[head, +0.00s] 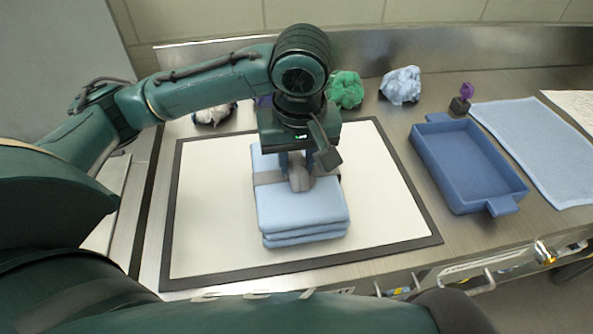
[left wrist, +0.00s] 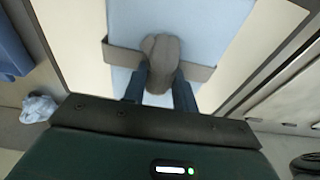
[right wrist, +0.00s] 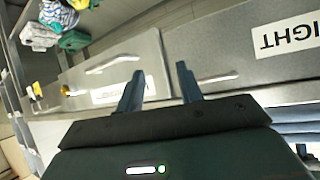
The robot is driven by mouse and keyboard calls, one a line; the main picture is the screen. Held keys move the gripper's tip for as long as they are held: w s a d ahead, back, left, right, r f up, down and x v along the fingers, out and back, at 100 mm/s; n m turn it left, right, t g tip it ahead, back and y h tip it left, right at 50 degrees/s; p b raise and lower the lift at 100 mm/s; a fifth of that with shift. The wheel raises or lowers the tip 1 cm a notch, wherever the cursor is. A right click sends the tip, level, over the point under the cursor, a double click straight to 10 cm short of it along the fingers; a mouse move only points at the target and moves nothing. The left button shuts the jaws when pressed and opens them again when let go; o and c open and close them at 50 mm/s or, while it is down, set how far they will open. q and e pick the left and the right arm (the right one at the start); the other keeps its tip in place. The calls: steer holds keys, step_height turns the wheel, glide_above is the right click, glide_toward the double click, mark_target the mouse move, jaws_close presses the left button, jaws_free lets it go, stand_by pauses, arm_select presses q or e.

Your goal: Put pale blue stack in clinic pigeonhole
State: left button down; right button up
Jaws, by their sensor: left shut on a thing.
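The pale blue stack (head: 302,212) is several folded cloths with a grey band (head: 268,177) around it. It appears to rest flat on the white mat (head: 205,220) with a dark border. My left gripper (head: 297,178) is above the stack, pointing down, shut on the grey knot of the band. The left wrist view shows the knot (left wrist: 160,62) between the two fingers, with the pale blue cloth (left wrist: 205,25) under it. My right gripper (right wrist: 160,85) is open and empty, in front of grey metal fronts. No clinic pigeonhole can be made out for certain.
A blue tray (head: 465,165) and a light blue towel (head: 540,150) lie right of the mat. Green (head: 345,90) and pale blue (head: 401,85) crumpled cloths lie behind it. A label reading "IGHT" (right wrist: 290,36) shows upside down in the right wrist view.

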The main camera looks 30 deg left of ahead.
arm_select(q)
steer(key=shift+f, duration=1.3)
steer(key=shift+f, duration=0.1)
steer(key=c, duration=1.1)
jaws_free()
